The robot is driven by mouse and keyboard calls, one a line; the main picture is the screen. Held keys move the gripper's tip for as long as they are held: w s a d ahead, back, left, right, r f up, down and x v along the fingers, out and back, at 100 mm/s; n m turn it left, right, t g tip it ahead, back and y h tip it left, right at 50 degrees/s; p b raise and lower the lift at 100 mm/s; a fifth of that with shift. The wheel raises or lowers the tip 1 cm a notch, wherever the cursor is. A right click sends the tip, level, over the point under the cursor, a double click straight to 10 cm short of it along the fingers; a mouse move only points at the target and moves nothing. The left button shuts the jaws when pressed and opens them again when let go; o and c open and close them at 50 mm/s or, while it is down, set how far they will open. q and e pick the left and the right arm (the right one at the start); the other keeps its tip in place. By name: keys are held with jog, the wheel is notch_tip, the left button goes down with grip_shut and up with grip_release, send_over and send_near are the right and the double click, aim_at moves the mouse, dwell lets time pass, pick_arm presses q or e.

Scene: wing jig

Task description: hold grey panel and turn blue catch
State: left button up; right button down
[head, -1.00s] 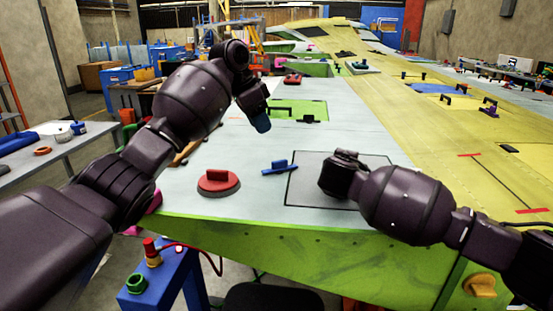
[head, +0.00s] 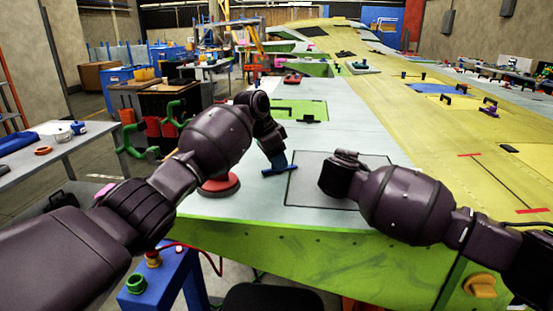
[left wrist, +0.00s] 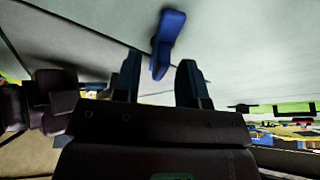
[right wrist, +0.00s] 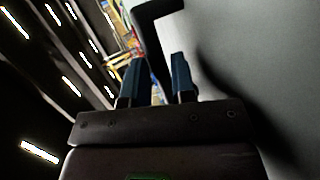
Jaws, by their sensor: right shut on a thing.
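The grey panel (head: 305,185) is a dark-outlined area on the pale wing surface, partly hidden behind my right gripper (head: 338,172). In the right wrist view, my right gripper (right wrist: 157,75) is shut on a black handle (right wrist: 150,14) beside the grey surface. The blue catch (head: 282,170) lies just left of the panel. My left gripper (head: 276,157) is directly over it, pointing down. In the left wrist view, the blue catch (left wrist: 164,45) is just beyond and between the spread fingers of my left gripper (left wrist: 160,72), and looks apart from them.
A red round knob (head: 218,185) is left of the catch, partly covered by my left arm. A green panel (head: 300,108) with black handles is farther back. A blue stand (head: 175,280) is below the wing's front edge.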

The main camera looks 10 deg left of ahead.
pick_arm(q)
jog(key=shift+f, duration=0.1)
jog(key=shift+c, duration=0.3)
pick_arm(e)
jog(key=shift+f, duration=0.2)
pick_arm(q)
grip_shut()
jog(key=shift+n, duration=0.3)
jog(key=n+t+y, duration=0.1)
jog(key=n, duration=0.4)
jog(key=shift+s+d+n+t+y, duration=0.15)
jog(key=shift+n+t+y, duration=0.15)
jog(key=shift+t+y, duration=0.1)
jog(key=n+y, duration=0.1)
jog(key=n, duration=0.2)
jog(key=n+y, duration=0.1)
jog(key=n, duration=0.1)
jog(key=shift+n+t, duration=0.3)
jog(key=shift+n, duration=0.1)
jog(key=shift+o, duration=0.3)
grip_release()
